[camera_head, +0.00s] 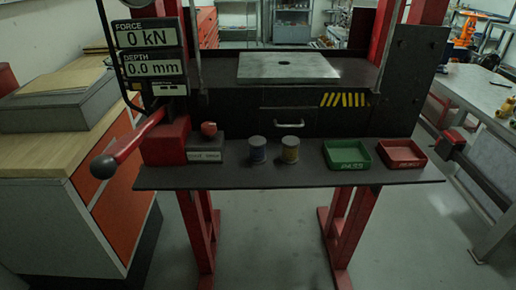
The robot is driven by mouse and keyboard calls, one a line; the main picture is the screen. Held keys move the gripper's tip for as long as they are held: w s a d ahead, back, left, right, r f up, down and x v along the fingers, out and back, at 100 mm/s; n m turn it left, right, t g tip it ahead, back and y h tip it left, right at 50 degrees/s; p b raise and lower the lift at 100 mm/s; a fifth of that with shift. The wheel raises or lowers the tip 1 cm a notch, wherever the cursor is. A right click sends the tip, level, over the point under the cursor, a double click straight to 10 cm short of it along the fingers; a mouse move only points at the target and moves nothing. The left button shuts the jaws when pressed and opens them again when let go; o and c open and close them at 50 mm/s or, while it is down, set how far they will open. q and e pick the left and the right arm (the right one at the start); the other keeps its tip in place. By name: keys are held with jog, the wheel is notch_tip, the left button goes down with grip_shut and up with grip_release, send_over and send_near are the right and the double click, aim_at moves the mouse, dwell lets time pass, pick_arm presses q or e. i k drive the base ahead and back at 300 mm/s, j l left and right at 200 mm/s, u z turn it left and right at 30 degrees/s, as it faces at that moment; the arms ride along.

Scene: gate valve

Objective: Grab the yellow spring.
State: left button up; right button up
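The yellow spring (290,151) appears as a small upright cylinder with a grey top and a yellowish side. It stands on the dark front shelf of the press, just right of a similar blue-sided cylinder (258,151), with a small gap between them. It is too small to make out coils. Neither of my grippers is in view, and nothing is touching the yellow spring.
Right of the spring on the shelf (225,178) lie a green tray (347,165) and a red tray (402,162). A drawer (289,124) is behind. The shelf front is clear.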

aim_at(288, 158)
jog(key=l+z, duration=0.25)
jog(key=l, duration=0.4)
jog(key=l+z, duration=0.3)
jog(key=l, duration=0.35)
